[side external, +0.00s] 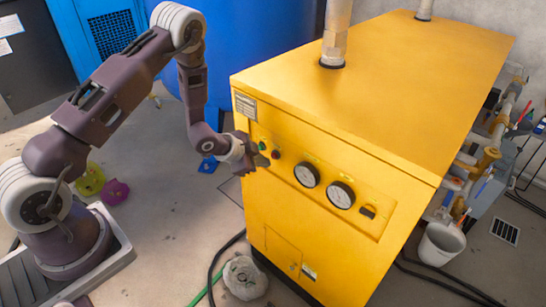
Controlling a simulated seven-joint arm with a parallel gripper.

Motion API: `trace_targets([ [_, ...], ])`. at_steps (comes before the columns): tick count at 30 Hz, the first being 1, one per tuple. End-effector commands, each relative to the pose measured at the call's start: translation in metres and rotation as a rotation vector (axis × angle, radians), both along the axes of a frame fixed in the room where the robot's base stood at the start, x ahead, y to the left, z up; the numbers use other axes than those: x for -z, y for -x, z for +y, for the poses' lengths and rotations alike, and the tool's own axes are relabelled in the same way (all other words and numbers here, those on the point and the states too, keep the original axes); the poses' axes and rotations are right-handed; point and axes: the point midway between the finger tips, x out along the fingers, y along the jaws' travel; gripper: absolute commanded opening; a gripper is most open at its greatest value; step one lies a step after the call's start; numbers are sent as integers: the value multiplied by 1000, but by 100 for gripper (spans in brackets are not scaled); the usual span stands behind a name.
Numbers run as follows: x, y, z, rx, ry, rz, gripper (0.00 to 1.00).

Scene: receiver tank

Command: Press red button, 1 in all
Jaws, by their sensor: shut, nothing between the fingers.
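The red button (276,154) is a small round button on the front panel of the yellow machine (360,90). A dark green button (262,146) sits just left of it and a little higher. My gripper (262,161) is shut and empty. Its tips are at the left part of the panel, just below the green button and left of the red button. I cannot tell whether they touch the panel. The red button is in plain view.
Two round gauges (307,175) and a black switch (368,211) are to the right on the panel. A large blue tank (260,50) stands behind. A white bucket (441,243) and pipes are at the right. Hoses lie on the floor in front.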

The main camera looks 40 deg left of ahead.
Motion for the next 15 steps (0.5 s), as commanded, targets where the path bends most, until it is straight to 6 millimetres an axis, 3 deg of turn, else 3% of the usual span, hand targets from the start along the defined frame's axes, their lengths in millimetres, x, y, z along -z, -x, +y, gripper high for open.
trace_targets([
  [5, 0, 3, 0, 0, 0, 1, 0],
  [15, 1, 38, 0, 0, 1, 2, 0],
])
